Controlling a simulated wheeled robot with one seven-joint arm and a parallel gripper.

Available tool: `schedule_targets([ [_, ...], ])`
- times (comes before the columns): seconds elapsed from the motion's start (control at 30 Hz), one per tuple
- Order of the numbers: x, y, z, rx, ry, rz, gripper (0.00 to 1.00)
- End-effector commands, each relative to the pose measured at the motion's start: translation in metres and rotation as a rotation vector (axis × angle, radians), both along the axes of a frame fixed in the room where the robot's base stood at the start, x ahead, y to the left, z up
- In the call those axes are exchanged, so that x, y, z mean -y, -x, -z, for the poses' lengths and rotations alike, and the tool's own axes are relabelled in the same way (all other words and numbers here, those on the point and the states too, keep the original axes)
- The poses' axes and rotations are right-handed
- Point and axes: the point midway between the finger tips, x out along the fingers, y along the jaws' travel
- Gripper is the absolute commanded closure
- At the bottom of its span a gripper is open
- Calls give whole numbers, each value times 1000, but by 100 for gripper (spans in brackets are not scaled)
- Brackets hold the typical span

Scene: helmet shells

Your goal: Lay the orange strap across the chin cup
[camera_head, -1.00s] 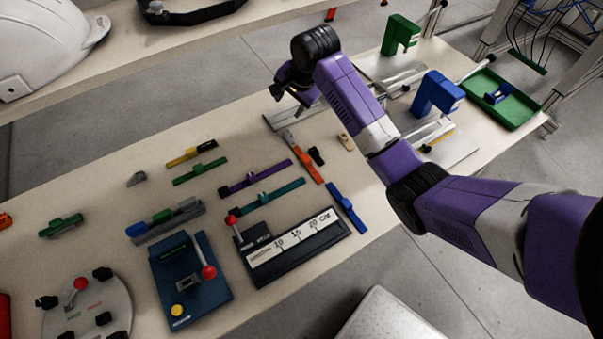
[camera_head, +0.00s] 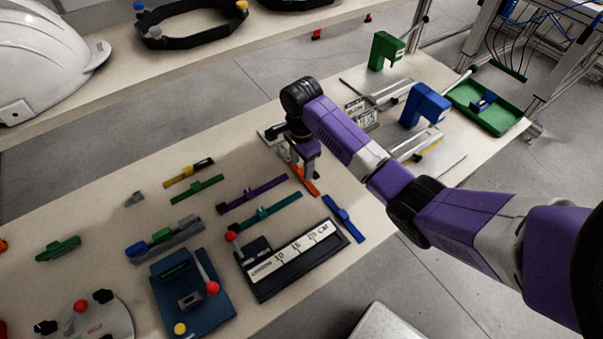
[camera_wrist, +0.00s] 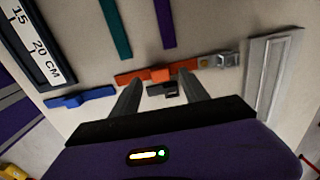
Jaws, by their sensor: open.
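The orange strap (camera_head: 311,188) lies flat on the table, partly hidden by my gripper (camera_head: 303,168) in the head view. In the wrist view the orange strap (camera_wrist: 132,79) runs across the picture, with a raised orange block at its middle and a grey metal piece at its right end. My gripper (camera_wrist: 158,80) is open, its fingertips near the strap, one on each side of the raised block. I cannot tell whether they touch it. A small black piece (camera_wrist: 168,89) shows between the fingers. I cannot tell which piece is the chin cup.
Purple (camera_head: 240,200), teal (camera_head: 280,212) and blue (camera_head: 343,218) straps lie close by. A measuring board (camera_head: 292,260) lies in front of them. Blue (camera_head: 425,105) and green (camera_head: 386,50) stands and a green tray (camera_head: 490,108) are at right. A metal plate (camera_wrist: 272,75) lies beyond the strap's grey end.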

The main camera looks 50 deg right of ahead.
Motion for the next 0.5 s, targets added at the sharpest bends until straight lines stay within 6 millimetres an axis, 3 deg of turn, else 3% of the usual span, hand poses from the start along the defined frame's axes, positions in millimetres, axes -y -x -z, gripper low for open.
schedule_targets([
  [0.2, 1, 0, 21, 1, 1, 0, 47],
  [0.43, 0, 0, 22, 2, 2, -1, 47],
  [0.5, 0, 0, 22, 2, 1, -1, 61],
])
